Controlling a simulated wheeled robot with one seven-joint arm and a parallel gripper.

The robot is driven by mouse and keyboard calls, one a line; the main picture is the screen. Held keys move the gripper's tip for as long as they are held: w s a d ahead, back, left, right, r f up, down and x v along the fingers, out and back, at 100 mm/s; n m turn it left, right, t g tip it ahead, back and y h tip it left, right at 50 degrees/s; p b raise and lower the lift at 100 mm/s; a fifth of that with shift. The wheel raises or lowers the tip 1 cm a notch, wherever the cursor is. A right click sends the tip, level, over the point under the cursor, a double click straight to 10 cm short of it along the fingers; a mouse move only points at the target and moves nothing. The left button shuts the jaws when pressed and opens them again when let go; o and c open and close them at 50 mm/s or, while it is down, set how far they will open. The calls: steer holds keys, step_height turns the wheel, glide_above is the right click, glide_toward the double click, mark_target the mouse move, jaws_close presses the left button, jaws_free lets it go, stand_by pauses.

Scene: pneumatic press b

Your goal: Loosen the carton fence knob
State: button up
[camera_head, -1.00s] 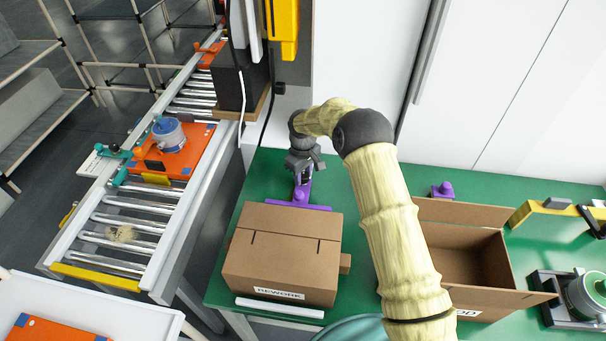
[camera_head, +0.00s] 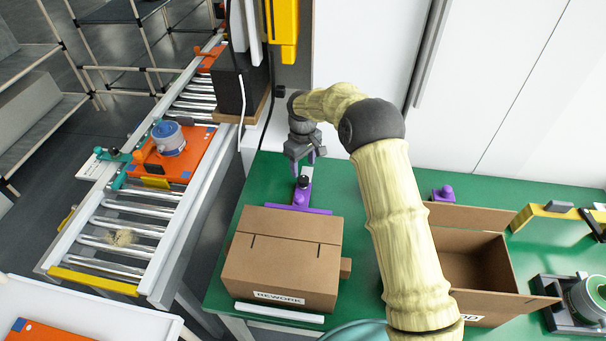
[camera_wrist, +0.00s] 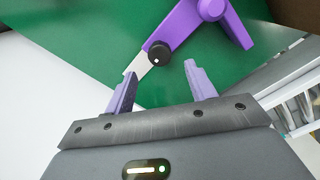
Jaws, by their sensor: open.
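The carton fence (camera_head: 298,209) is a purple bar with an upright arm, standing on the green table behind the closed REWORK carton (camera_head: 282,262). Its black knob (camera_head: 303,182) sits on the arm, over a pale metal strip. In the wrist view the knob (camera_wrist: 159,53) shows a white mark, with the purple fence (camera_wrist: 190,25) beyond it. My gripper (camera_head: 304,160) is open and empty, above and behind the knob. In the wrist view its purple fingers (camera_wrist: 160,77) are spread, with the knob just beyond the gap between the fingertips, apart from both.
An open carton (camera_head: 475,260) stands to the right, with another purple fence piece (camera_head: 443,192) behind it. A roller conveyor (camera_head: 130,215) with an orange pallet (camera_head: 185,155) runs on the left. The green table (camera_head: 350,210) is clear between the cartons.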

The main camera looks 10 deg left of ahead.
mark_target(304, 178)
step_height(304, 178, up, 10)
steer(key=shift+r, duration=0.25)
stand_by(0.3)
steer(key=s+d+r+m+t+p, duration=0.1)
steer(key=s+d+r+m+p, duration=0.15)
steer(key=s+d, duration=0.45)
steer(key=s+d+r+m+p, duration=0.1)
steer(key=s+d+r+m, duration=0.25)
steer(key=d, duration=0.85)
steer(key=s+d+m+p, duration=0.1)
steer(key=s+d+m, duration=0.1)
steer(key=s+d, duration=0.3)
steer(key=s+d+r+m+t+p, duration=0.1)
steer(key=s+d+m, duration=0.2)
steer(key=s, duration=0.8)
steer(key=d, duration=0.2)
steer(key=shift+d+r+m+t+p, duration=0.3)
steer(key=shift+p, duration=0.1)
